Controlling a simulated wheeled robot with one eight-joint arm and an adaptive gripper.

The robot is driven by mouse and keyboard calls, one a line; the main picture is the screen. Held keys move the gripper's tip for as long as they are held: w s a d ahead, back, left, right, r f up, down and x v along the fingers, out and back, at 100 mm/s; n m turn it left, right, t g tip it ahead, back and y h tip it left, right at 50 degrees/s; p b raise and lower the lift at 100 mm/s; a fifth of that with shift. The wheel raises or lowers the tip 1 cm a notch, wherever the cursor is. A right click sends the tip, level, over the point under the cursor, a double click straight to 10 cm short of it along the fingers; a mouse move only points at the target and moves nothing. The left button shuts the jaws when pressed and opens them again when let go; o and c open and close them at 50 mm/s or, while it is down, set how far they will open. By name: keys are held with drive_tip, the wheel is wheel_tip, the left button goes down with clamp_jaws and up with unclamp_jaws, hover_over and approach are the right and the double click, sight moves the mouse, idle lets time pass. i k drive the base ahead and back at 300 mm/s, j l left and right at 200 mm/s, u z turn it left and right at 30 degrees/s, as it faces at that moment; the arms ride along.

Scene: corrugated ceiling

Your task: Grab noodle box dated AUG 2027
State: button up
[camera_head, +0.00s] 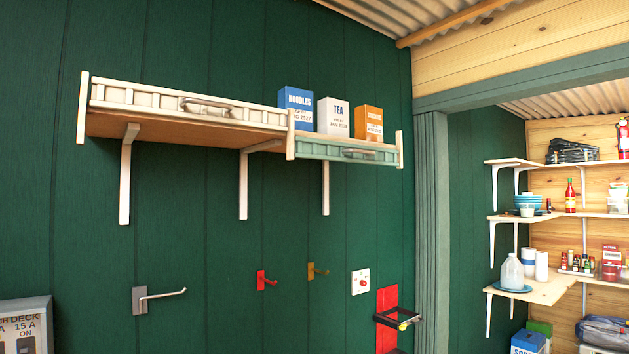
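A blue and white box lettered NOODLES (295,103) stands upright on the high wall shelf (190,137), left of two other boxes. Its lower part is hidden by the shelf's front rail. A small date on its front ends in 2027; I cannot read the month. A white TEA box (333,117) stands just to its right, and an orange and white box (368,123) stands farther right. My gripper is not in this view.
Hooks, a white wall plate (360,281) and a black bracket on a red panel (387,310) sit below the shelf. A labelled grey box (25,325) is at lower left. Side shelves (540,290) at right hold bottles and bowls. The wall between is largely clear.

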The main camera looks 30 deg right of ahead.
sight(301, 100)
drive_tip(key=l+z, duration=0.1)
drive_tip(key=l, duration=0.4)
drive_tip(key=i+l+z, duration=0.15)
drive_tip(key=l, duration=0.3)
drive_tip(key=i+l+z, duration=0.1)
drive_tip(key=l, duration=0.35)
